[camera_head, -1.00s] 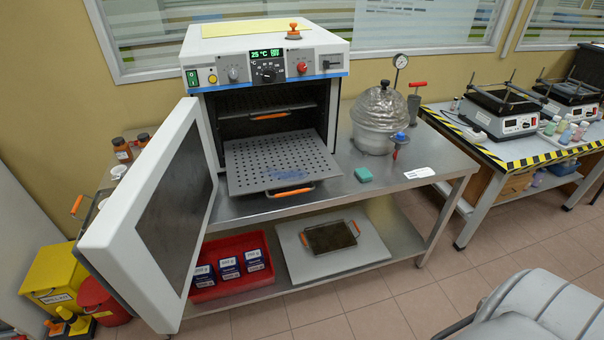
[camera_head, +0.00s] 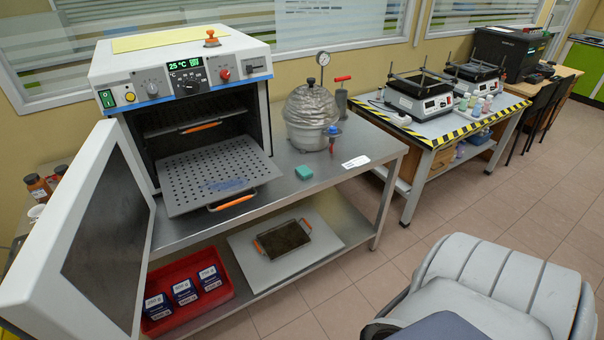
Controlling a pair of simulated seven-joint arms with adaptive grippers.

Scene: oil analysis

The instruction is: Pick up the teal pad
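Neither of my grippers shows in the head view. A grey rounded body with a dark blue part fills the lower right.
The oven (camera_head: 186,75) stands with its door (camera_head: 93,235) swung open to the left. The perforated shelf (camera_head: 217,173) sticks out over the table. The domed vessel (camera_head: 311,118) stands behind the pad, and a white label (camera_head: 355,162) lies to its right.

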